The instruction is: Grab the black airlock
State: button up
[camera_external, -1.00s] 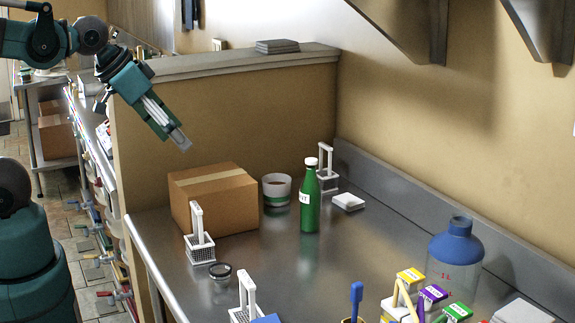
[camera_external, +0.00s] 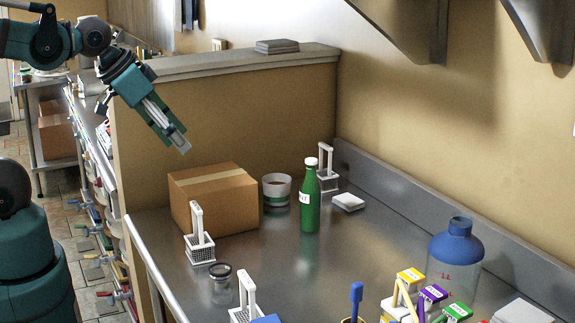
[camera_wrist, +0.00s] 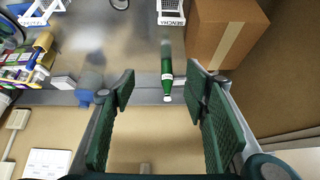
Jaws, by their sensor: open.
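I cannot pick out a black airlock for certain. The nearest match is a small clear jar with a black round lid (camera_external: 220,272), standing on the steel bench in front of the cardboard box; its dark lid also shows at the top edge of the wrist view (camera_wrist: 120,4). A dark curved thing (camera_wrist: 14,28) lies at the upper left of the wrist view, too small to identify. My gripper (camera_external: 182,146) is raised above and left of the box, well away from the jar. In the wrist view my gripper (camera_wrist: 160,82) is open, with nothing held between its green fingers.
A cardboard box (camera_external: 215,200), a green bottle (camera_external: 310,205), a white tub (camera_external: 277,190) and white racks with upright handles (camera_external: 200,245) stand on the bench. A blue-topped clear jug (camera_external: 455,245) and small coloured boxes (camera_external: 432,295) are at right. The bench middle (camera_external: 345,255) is clear.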

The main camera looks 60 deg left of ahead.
jog(key=w+d+f+m+g+h+b, duration=0.1)
jog(key=w+d+f+m+g+b, duration=0.1)
jog(key=f+m, duration=0.25)
jog(key=w+d+f+m+g+b, duration=0.1)
jog(key=d+f+m+b, duration=0.15)
jog(key=f, duration=0.35)
jog(key=m+g+h+b, duration=0.2)
jog(key=m+g, duration=0.1)
jog(key=m, duration=0.4)
send_over(220, 270)
jog(key=s+a, duration=0.1)
notch_tip(220, 270, down, 10)
jog(key=shift+s+d+f+m, duration=0.15)
jog(key=shift+f+m, duration=0.25)
jog(key=shift+f, duration=0.55)
jog(key=shift+f, duration=0.15)
jog(key=shift+b+x, duration=0.45)
jog(key=shift+x, duration=0.7)
jog(key=shift+d, duration=0.1)
jog(key=shift+d+b+x, duration=0.1)
jog(key=shift+b+x, duration=0.25)
jog(key=shift+x, duration=0.95)
jog(key=shift+d+b+x, duration=0.15)
jog(key=shift+b+x, duration=0.15)
jog(key=shift+x, duration=0.95)
